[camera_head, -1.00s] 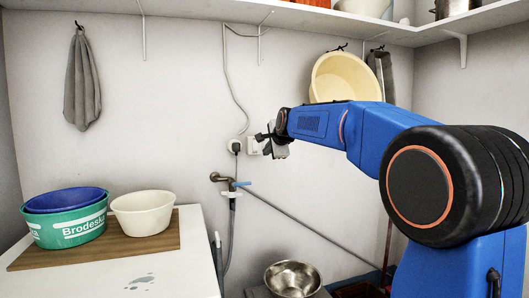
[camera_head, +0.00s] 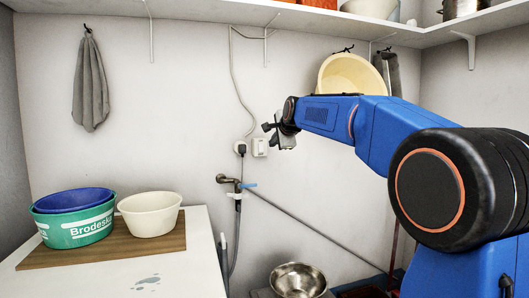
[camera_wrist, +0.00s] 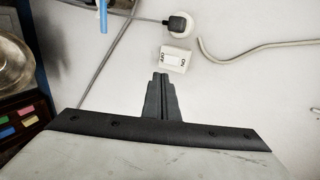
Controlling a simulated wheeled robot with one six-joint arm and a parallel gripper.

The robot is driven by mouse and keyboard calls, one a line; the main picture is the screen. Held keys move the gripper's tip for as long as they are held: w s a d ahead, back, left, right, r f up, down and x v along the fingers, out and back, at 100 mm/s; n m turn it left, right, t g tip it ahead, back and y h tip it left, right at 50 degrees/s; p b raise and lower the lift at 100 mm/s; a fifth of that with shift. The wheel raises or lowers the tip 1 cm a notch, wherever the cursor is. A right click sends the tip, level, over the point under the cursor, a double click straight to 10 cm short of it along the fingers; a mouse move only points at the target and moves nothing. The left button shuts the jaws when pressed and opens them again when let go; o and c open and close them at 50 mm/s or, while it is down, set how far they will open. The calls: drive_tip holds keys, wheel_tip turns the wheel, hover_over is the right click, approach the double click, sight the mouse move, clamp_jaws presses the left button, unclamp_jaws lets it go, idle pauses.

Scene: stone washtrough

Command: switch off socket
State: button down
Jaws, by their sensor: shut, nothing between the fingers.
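The white socket (camera_head: 240,147) is on the back wall with a black plug (camera_wrist: 177,22) in it. Just right of it in the head view is a white switch (camera_head: 259,147). In the wrist view the switch (camera_wrist: 174,59) shows dark markings at both ends of its face; I cannot tell its rocker position. My gripper (camera_head: 267,127) is shut and empty. It is just above the switch in the head view.
A tap (camera_head: 229,180) with a blue handle sits below the socket. A cable (camera_head: 236,90) runs up the wall. A cream basin (camera_head: 350,74) hangs above my arm. Bowls stand on the board at left, and a metal bowl (camera_head: 298,280) is below.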

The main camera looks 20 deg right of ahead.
approach(262, 151)
drive_tip(key=f+x, duration=0.1)
drive_tip(key=x, duration=0.4)
drive_tip(key=shift+w+a, duration=0.1)
drive_tip(key=shift+w, duration=0.45)
drive_tip(key=shift+w, duration=0.15)
idle(0.5)
